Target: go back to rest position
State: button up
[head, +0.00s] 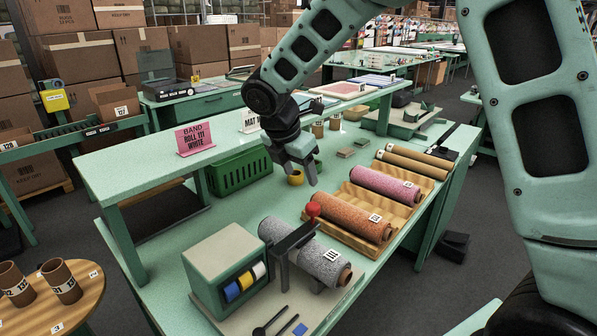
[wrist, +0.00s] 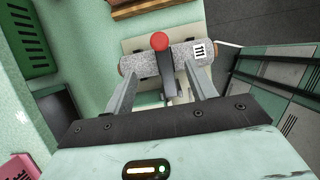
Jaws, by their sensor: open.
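My gripper (head: 301,172) hangs above the green table (head: 330,192), near its middle, in the head view. Its two fingers are apart and nothing is between them; the wrist view also shows the open gripper (wrist: 165,100). A grey speckled roll labelled 111 (head: 325,262) lies at the front of the table, with a dark arm with a red knob (head: 313,209) across it. In the wrist view the grey roll (wrist: 185,60) lies beyond the fingertips, below and apart from them.
An orange roll (head: 352,216) and a pink roll (head: 385,184) lie in wooden cradles to the right. A box-shaped device (head: 225,262) stands at front left. A pink sign (head: 194,138) stands on the raised shelf.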

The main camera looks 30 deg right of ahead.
dwell(0.4)
jog(key=s+a+f+m+y+b, duration=0.1)
jog(key=s+a+m, duration=0.3)
jog(key=s, duration=0.6)
jog(key=s+a+f+m+g+y+b, duration=0.1)
jog(key=s+a+f+m+y+b, duration=0.1)
jog(key=s+m, duration=0.4)
jog(key=s+a+f+m+y+b, duration=0.1)
jog(key=s+a+f+m+b, duration=0.2)
jog(key=s, duration=1.2)
jog(key=a+f+m, duration=0.1)
jog(key=a, duration=0.2)
jog(key=shift+a+f+m+g+y, duration=0.3)
jog(key=shift+f+m, duration=0.05)
jog(key=shift+m, duration=0.05)
jog(key=shift+w, duration=0.1)
